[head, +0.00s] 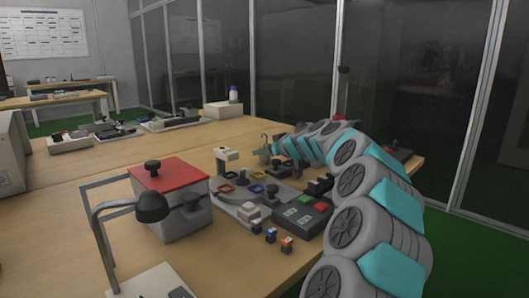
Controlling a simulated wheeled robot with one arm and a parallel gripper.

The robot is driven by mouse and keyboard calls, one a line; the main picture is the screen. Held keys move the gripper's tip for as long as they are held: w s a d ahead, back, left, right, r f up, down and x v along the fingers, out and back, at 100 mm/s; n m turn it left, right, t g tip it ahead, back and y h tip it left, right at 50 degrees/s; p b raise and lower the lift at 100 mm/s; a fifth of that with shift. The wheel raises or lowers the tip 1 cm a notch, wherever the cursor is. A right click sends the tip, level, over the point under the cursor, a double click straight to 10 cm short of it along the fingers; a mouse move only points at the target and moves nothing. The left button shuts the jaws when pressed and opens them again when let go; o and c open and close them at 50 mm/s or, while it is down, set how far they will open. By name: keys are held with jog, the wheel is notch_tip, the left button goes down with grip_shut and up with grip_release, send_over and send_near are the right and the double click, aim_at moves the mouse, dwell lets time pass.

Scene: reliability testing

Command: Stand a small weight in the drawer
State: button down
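My arm reaches from the lower right toward the middle of the table. My gripper (267,150) is small and dark at its far end, above the back of a grey test fixture (232,195). Its fingers are too small to tell whether they are open or hold anything. A grey box (172,218) with a red top and a black knob stands left of the fixture. I cannot make out an open drawer.
A dark control box (302,216) with green and red buttons stands right of the fixture, close to my arm. A white box (222,111) and trays lie at the back; wood between is clear.

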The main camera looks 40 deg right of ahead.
jog(key=shift+f, duration=0.1)
jog(key=shift+c, duration=1.7)
grip_release()
jog(key=shift+r, duration=0.2)
jog(key=v, duration=0.6)
jog(key=shift+s+r, duration=0.15)
jog(key=shift+s, duration=0.1)
jog(key=shift+o, duration=0.4)
jog(key=shift+s+r+b, duration=0.1)
jog(key=shift+s+b, duration=0.2)
jog(key=shift+a+r, duration=0.1)
